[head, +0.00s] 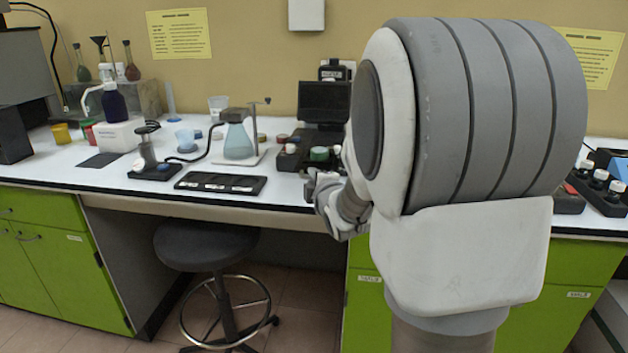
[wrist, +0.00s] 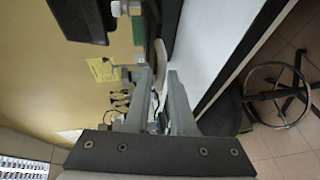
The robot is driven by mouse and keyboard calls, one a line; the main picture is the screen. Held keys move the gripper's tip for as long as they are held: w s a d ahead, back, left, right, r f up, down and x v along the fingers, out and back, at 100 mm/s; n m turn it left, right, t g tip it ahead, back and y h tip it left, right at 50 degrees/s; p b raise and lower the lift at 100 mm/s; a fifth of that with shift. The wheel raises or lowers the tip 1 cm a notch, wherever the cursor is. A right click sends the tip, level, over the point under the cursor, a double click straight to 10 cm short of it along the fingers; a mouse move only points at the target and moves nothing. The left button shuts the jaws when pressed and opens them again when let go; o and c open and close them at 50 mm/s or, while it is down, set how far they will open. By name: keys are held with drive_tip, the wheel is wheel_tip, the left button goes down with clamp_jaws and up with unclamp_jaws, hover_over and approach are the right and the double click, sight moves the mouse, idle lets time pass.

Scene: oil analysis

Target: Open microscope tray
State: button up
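A dark device with a screen (head: 325,103) stands at the back of the counter, partly hidden behind my arm. I cannot make out a tray on it for sure. A flat black slide holder (head: 220,183) with pale slides lies at the counter's front edge. My gripper (head: 322,186) is at the front edge of the counter, right of the slide holder and before the device. In the wrist view my gripper (wrist: 158,78) shows two grey fingers apart, with nothing clearly held. A dark block (wrist: 78,18) and a pale metal part (wrist: 125,8) show beyond the fingers.
A flask of blue liquid on a stand (head: 238,138), a small black-based instrument (head: 152,168) and a dark bottle (head: 114,104) stand to the left. A stool (head: 207,243) is below the counter. The counter (head: 50,170) is bare at its front left.

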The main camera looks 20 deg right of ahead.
drive_tip(key=shift+o, duration=1.2)
drive_tip(key=shift+s, duration=0.1)
